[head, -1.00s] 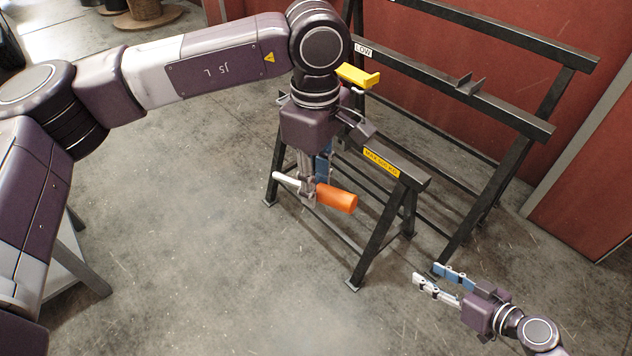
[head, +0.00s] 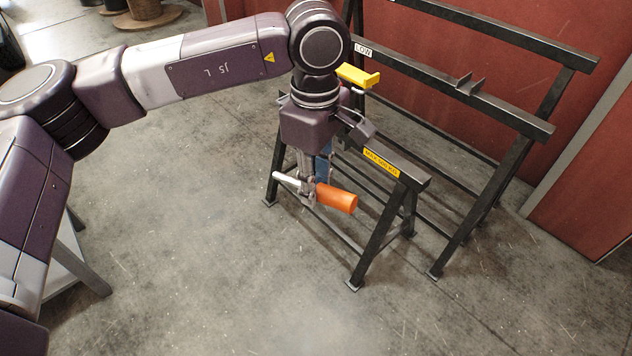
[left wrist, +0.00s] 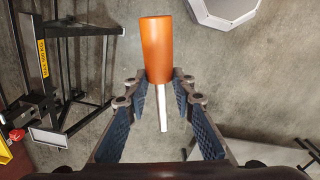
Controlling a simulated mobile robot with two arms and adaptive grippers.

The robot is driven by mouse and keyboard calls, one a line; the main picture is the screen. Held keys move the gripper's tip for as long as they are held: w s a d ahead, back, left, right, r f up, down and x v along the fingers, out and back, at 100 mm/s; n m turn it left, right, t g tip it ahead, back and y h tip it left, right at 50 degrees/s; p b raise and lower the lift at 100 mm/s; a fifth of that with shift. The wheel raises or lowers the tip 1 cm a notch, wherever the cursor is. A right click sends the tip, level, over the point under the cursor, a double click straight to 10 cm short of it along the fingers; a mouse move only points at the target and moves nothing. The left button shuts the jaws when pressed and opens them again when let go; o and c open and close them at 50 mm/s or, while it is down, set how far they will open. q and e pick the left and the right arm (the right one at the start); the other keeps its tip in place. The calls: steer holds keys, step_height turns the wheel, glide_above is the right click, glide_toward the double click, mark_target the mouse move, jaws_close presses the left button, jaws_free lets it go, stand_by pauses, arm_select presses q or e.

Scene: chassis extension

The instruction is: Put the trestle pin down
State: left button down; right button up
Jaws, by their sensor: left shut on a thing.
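The trestle pin has an orange handle (head: 336,198) and a pale metal shaft (head: 287,179). My left gripper (head: 313,188) is shut on it and holds it in the air beside the near trestle (head: 378,232), with the handle pointing right in the head view. In the left wrist view the orange handle (left wrist: 156,50) and silver shaft (left wrist: 162,108) show between the blue-padded fingers of the left gripper (left wrist: 161,84). Part of the shaft is hidden by the fingers in the head view. My right gripper is not in view.
A taller black trestle rack (head: 480,100) marked LOW stands behind the near one. A yellow bracket (head: 358,76) shows beside my left wrist. Red panels (head: 590,180) close off the right and back. The concrete floor (head: 200,240) in front is mostly clear.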

arm_select(q)
steer(key=s+a+f+m, duration=0.1)
steer(key=s+a+m, duration=0.2)
steer(key=a+m, duration=0.4)
steer(key=s+a+m, duration=0.4)
steer(key=a+m, duration=0.1)
steer(key=a, duration=0.5)
steer(key=s+f, duration=0.3)
steer(key=f, duration=0.2)
steer(key=shift+s+d, duration=0.15)
steer(key=shift+s, duration=0.05)
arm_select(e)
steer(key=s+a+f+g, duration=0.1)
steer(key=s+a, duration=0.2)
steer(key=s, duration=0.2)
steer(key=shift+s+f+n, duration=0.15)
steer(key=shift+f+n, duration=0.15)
